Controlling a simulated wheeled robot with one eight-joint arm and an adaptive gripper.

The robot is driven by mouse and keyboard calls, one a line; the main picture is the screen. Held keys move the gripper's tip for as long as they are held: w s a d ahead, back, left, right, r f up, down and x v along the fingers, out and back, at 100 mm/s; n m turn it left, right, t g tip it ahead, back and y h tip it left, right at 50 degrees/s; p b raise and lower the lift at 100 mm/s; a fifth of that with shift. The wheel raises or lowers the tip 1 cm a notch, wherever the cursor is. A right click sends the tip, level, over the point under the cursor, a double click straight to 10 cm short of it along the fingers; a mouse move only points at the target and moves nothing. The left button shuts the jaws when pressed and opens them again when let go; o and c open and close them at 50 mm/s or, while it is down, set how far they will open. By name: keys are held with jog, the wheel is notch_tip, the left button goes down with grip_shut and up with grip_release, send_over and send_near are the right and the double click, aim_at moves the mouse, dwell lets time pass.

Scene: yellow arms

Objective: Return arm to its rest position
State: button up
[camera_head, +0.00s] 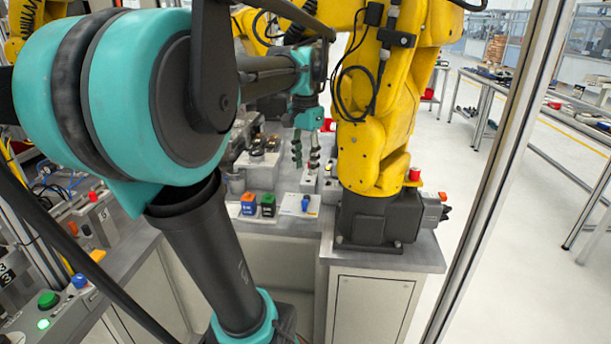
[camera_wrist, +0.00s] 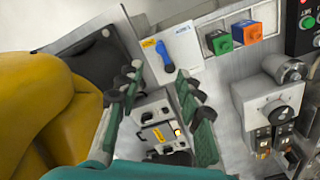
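My arm, teal and black, reaches forward from the left of the head view. My gripper (camera_head: 305,157) hangs fingers down at its end, over the grey bench, just left of the yellow robot arm (camera_head: 372,125). In the wrist view my gripper (camera_wrist: 158,88) has its two green ribbed fingers spread apart, with nothing held between them. A small grey and white device (camera_wrist: 158,125) shows between and below the fingers. I cannot tell how far above it the fingertips are. The yellow arm also shows in the wrist view (camera_wrist: 40,110), close to the left finger.
A white panel with a blue switch (camera_head: 298,204) and the blue (camera_head: 248,203) and green (camera_head: 268,205) blocks sit at the bench front. A metal post (camera_head: 505,150) stands at the right. A button console (camera_head: 50,315) is at lower left.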

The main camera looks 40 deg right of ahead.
jog(key=shift+r, duration=0.4)
jog(key=w+a+f+n+t+h, duration=0.1)
jog(key=w+a+f+n, duration=0.35)
jog(key=a+f, duration=0.3)
jog(key=w+a+f+n+t, duration=0.1)
jog(key=w+a+f+n, duration=0.3)
jog(key=w+a+f, duration=0.4)
jog(key=s+a+f+n+t, duration=0.1)
jog(key=s+a+f+n, duration=0.2)
jog(key=a, duration=0.6)
jog(key=s+a+f+n+t+y, duration=0.1)
jog(key=s+a+f+n, duration=0.2)
jog(key=a+f+n, duration=0.3)
notch_tip(320, 180, down, 2)
jog(key=a, duration=0.2)
jog(key=shift+a, duration=0.35)
jog(key=shift+s+f, duration=0.1)
